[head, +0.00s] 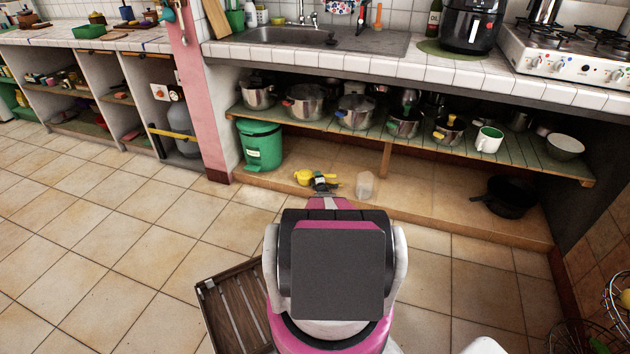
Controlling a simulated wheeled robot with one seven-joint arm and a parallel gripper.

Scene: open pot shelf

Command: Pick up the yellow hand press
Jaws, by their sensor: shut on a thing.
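The yellow hand press (303,177) is low in front of the open pot shelf, left of the picture's middle. My gripper (318,181), dark and small at the far end of my arm, is at its right side and shut on it. The jaws and the exact grip are too small to make out. I cannot tell whether the press touches the ledge beneath the shelf or is raised above it.
A clear container (365,185) stands just right of my gripper. A green bin (260,146) is to the left. The wooden shelf (330,130) above carries several pots. A black pan (510,196) lies at right, and a wooden crate (235,305) lies on the floor.

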